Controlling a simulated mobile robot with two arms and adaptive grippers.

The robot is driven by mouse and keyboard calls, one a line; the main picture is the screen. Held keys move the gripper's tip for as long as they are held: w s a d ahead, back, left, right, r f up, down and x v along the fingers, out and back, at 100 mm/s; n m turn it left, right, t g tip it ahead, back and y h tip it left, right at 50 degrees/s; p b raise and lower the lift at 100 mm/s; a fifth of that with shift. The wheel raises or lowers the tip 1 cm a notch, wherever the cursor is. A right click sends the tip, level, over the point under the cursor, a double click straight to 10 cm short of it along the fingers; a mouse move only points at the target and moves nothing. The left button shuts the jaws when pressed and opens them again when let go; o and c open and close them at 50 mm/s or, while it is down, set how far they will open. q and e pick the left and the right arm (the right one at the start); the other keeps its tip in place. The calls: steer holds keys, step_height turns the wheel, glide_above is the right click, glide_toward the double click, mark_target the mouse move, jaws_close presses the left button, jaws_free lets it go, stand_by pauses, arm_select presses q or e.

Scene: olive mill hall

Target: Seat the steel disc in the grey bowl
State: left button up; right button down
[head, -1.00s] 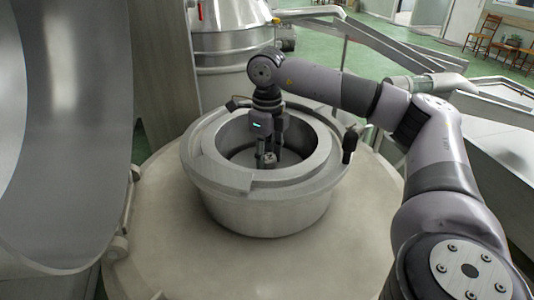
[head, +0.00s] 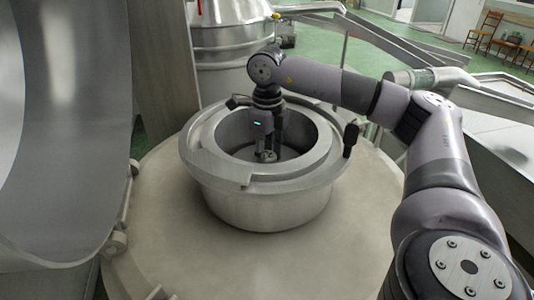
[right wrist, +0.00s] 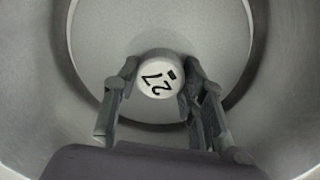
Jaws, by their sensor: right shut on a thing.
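The grey bowl (head: 263,205) is a wide metal vessel with a thick stepped rim, standing upright on a round pale top. The steel disc (right wrist: 205,40) lies inside it, a flat plate with a pale round knob (right wrist: 158,76) marked with dark figures. My right gripper (head: 268,148) reaches down into the bowl and is shut on the knob, with one finger on each side in the right wrist view. A dark crescent shows around part of the disc's edge. I cannot tell whether the disc rests on the bowl's floor. My left gripper is out of view.
A large curved steel shell (head: 65,120) stands close on the left. A dark upright peg (head: 351,138) is at the bowl's right rim. A steel vessel (head: 235,55) stands behind, and metal troughs (head: 500,130) run along the right. The pale top is clear in front of the bowl.

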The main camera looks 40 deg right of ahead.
mark_target(267, 155)
steer(key=shift+f, duration=0.25)
steer(key=c, duration=0.9)
jaws_free()
step_height(267, 155, up, 12)
stand_by(0.4)
